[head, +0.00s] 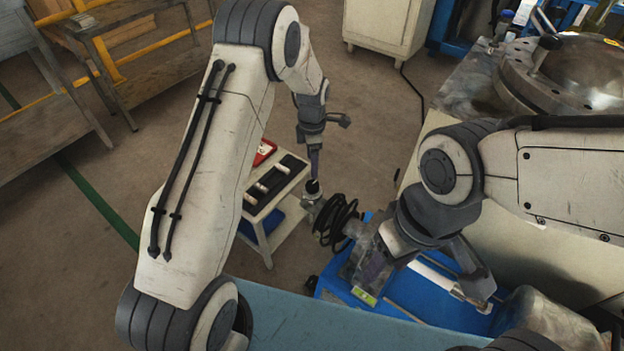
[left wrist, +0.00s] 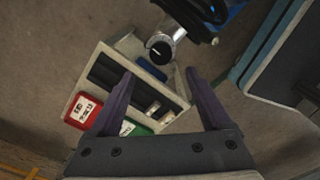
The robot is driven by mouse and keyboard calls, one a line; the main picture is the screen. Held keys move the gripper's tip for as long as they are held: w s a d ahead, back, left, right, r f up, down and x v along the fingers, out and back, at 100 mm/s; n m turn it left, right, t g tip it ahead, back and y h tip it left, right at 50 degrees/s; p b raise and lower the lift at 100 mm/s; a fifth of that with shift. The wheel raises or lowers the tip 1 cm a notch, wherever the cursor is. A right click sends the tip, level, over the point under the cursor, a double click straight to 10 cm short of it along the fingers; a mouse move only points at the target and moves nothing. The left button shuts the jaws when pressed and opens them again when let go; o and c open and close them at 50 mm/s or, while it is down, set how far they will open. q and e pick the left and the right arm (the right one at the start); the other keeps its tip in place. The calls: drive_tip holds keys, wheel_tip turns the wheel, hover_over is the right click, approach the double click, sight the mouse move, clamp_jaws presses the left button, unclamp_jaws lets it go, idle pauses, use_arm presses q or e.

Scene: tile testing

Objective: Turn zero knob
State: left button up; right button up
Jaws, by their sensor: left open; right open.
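The zero knob (left wrist: 159,49) is a round black knob with a white line, on the end of a silver cylinder. In the left wrist view it lies just beyond my left gripper's fingertips (left wrist: 159,73), roughly centred between them in the picture. The fingers are apart with nothing held; I cannot tell the remaining distance in depth. In the head view the knob (head: 312,187) shows small and dark below my left gripper (head: 315,165), whose fingers point down. My right gripper (head: 425,280) is open and empty over the blue surface at the lower right.
A small cart (head: 272,212) holds a dark tray (left wrist: 108,74) with pale pieces, a red labelled box (left wrist: 82,111) and a green one (left wrist: 135,129). Coiled black hose (head: 338,220) lies beside the knob. A blue work surface (head: 335,283) carries rods. A large metal flange (head: 570,70) is at right.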

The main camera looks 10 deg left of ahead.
sight(312, 184)
use_arm(q)
wheel_tip(312, 184, down, 10)
drive_tip(key=b, duration=0.2)
drive_tip(key=shift+r+b, duration=0.2)
drive_tip(key=shift+b, duration=0.15)
clamp_jaws()
